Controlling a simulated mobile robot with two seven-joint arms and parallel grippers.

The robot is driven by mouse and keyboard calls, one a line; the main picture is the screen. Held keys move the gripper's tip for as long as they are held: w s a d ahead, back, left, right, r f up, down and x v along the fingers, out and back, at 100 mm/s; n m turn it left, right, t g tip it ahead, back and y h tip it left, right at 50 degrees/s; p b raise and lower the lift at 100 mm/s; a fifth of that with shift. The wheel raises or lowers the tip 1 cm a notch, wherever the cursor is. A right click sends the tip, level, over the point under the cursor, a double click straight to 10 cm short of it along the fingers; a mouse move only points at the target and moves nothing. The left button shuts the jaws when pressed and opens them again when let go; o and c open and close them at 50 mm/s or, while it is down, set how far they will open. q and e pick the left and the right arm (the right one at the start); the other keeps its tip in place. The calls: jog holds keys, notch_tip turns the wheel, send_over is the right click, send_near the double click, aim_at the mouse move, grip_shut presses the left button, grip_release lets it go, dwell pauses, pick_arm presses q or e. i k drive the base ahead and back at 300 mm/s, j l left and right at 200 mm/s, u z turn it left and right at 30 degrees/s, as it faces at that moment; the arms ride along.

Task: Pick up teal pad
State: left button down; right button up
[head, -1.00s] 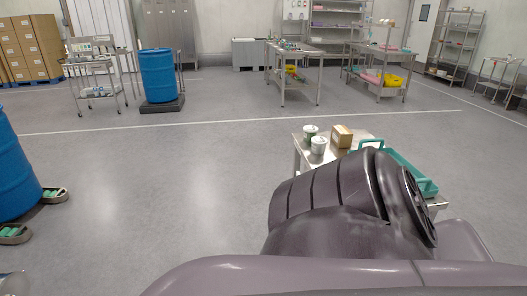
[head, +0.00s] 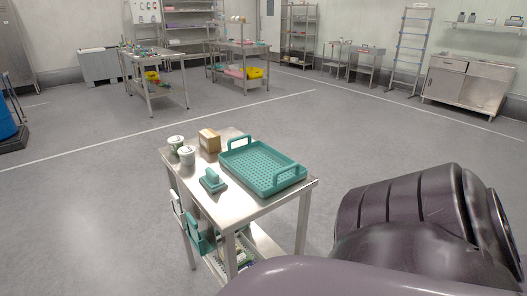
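A small teal pad with a raised grip (head: 212,181) lies on the front left part of a steel table (head: 240,205) in the head view. It sits beside a teal perforated tray with two handles (head: 262,166), apart from it. Part of my own dark arm fills the lower right of the view, to the right of the table and well away from the pad. Neither of my grippers shows, so their fingers cannot be seen.
Two pale lidded cans (head: 187,155) and a cardboard box (head: 209,140) stand at the table's back left. Teal and white items hang on its left side (head: 193,232). The floor around the table is open. Worktables (head: 153,88) and a cabinet (head: 470,88) stand far back.

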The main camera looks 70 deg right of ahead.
aim_at(212, 181)
jog(key=z, duration=1.65)
jog(key=u, duration=2.5)
jog(key=z, duration=2.5)
